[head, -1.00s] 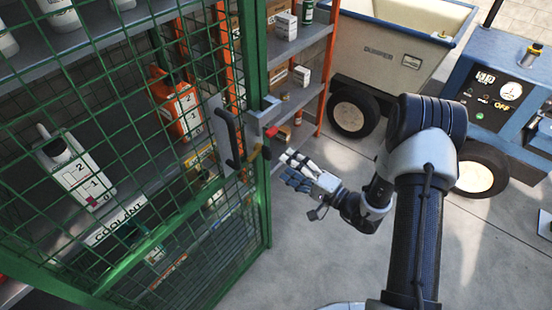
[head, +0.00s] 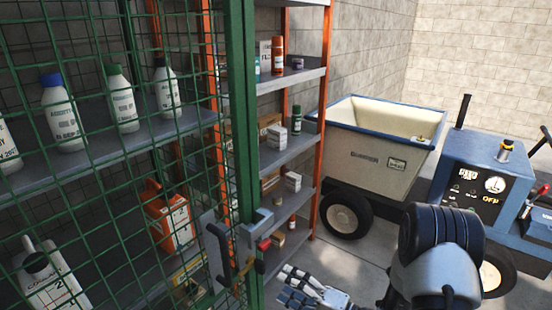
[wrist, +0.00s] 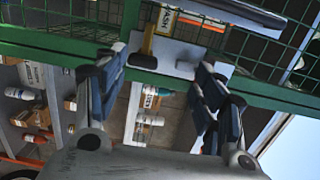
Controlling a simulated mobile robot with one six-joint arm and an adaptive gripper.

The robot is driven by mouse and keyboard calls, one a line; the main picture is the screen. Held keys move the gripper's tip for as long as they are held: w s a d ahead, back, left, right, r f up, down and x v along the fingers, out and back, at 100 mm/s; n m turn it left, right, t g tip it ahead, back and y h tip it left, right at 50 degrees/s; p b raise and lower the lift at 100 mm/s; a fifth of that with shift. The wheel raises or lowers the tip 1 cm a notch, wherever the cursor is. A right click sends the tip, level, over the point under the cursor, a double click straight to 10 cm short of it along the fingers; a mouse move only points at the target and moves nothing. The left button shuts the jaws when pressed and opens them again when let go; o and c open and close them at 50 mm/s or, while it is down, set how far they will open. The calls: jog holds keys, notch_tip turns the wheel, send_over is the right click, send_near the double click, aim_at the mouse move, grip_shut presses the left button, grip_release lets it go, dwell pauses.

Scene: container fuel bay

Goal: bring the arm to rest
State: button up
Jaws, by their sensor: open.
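My gripper (head: 290,284) is open at the bottom of the head view, just right of and below the latch on the green mesh door. No object shows between its fingers in the wrist view (wrist: 158,78). The dark door handle (head: 219,256) and the latch with a red-tipped yellow lever (head: 261,256) sit on the green door frame (head: 242,120). The latch plate (wrist: 170,54) shows beyond the fingertips in the wrist view; contact cannot be told. My arm extends in from the lower right, and its lower part is cut off.
Behind the mesh, shelves hold several white bottles (head: 122,98) and an orange jug (head: 168,217). An open shelf unit (head: 290,152) with small boxes stands right of the door frame. A cream cart (head: 375,150) and a blue machine (head: 480,190) stand behind my arm.

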jog(key=s+a+r+n+g+h, duration=0.1)
jog(key=s+a+r+n+g, duration=0.3)
jog(key=s+r, duration=0.35)
jog(key=s+a+r+n+g+h, duration=0.2)
jog(key=s+r+n+g, duration=0.1)
jog(key=s+r+g, duration=0.5)
jog(key=s+d+r+t+h, duration=0.1)
jog(key=s+d+t+h, duration=0.2)
jog(key=s+d+h, duration=0.2)
jog(key=s+d+r+t+h, duration=0.2)
jog(key=s+d+t+h, duration=0.2)
jog(key=d+h, duration=0.3)
jog(key=s+d, duration=0.1)
jog(key=d, duration=0.2)
jog(key=shift+s+d+r, duration=0.3)
jog(key=shift+d, duration=0.05)
